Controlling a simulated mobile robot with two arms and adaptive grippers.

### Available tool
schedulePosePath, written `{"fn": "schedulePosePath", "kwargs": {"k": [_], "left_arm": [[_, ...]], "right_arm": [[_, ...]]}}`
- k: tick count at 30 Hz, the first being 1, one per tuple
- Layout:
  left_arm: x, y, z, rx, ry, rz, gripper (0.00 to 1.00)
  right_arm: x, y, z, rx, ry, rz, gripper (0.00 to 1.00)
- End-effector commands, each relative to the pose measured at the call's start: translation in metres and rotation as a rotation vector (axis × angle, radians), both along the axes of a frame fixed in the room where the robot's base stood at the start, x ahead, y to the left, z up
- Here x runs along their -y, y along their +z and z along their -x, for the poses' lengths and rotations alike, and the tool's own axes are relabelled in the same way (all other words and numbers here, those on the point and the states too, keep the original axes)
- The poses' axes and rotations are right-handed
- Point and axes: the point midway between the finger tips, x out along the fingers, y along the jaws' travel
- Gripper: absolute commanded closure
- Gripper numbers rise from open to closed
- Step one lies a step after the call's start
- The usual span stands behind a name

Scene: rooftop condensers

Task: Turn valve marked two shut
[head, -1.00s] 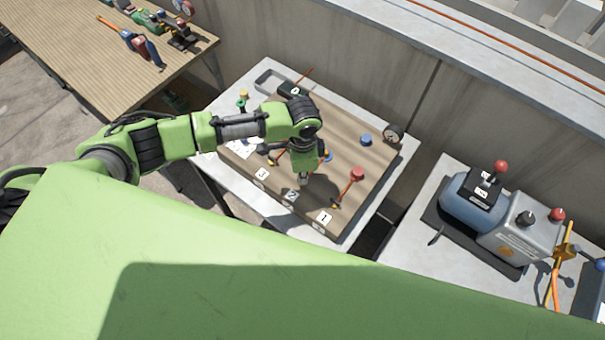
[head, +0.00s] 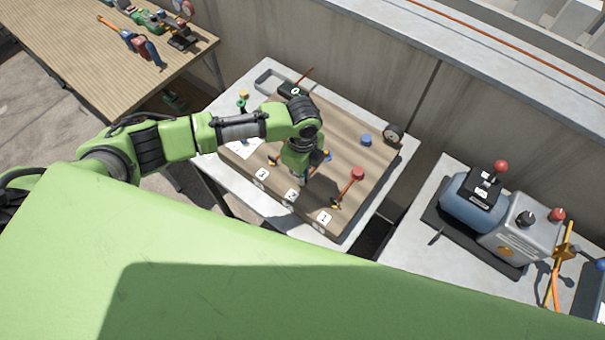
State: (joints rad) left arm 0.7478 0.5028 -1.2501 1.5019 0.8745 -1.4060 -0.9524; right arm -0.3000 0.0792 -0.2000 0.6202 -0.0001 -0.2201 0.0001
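A brown wooden board (head: 345,150) lies on a pale-topped table, with white tags marked 3 (head: 262,174), 2 (head: 291,195) and 1 (head: 325,217) along its front edge. My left gripper (head: 301,180) points down over the board just behind tag 2. It covers most of the valve there; I cannot tell whether it touches the handle or whether its fingers are open. A small blue part (head: 328,155) shows just right of the gripper. Behind tag 1 is a red knob (head: 357,174) with an orange bar running toward the tag. My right gripper is out of view.
A gauge (head: 393,134) and a blue knob (head: 366,140) sit at the board's right rear. A black box (head: 293,91) is at its back. A blue and grey pump unit (head: 490,215) stands on the right table. A wooden bench (head: 90,60) with tools is upper left.

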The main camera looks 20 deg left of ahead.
Motion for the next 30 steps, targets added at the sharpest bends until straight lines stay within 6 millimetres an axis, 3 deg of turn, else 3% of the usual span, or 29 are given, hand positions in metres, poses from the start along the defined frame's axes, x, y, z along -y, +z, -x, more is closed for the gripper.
{"fn": "schedulePosePath", "kwargs": {"k": [18,21,30], "left_arm": [[0.0004,0.0015,-0.0016,0.004,-0.044,0.001,1.0],[0.0005,0.0015,-0.0015,0.004,-0.044,0.001,0.78],[0.0004,0.0008,-0.0005,0.002,-0.042,0.002,0.78]], "right_arm": [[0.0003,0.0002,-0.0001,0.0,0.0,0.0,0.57],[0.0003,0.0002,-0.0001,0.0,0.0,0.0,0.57],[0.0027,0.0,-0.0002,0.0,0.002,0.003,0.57]]}}
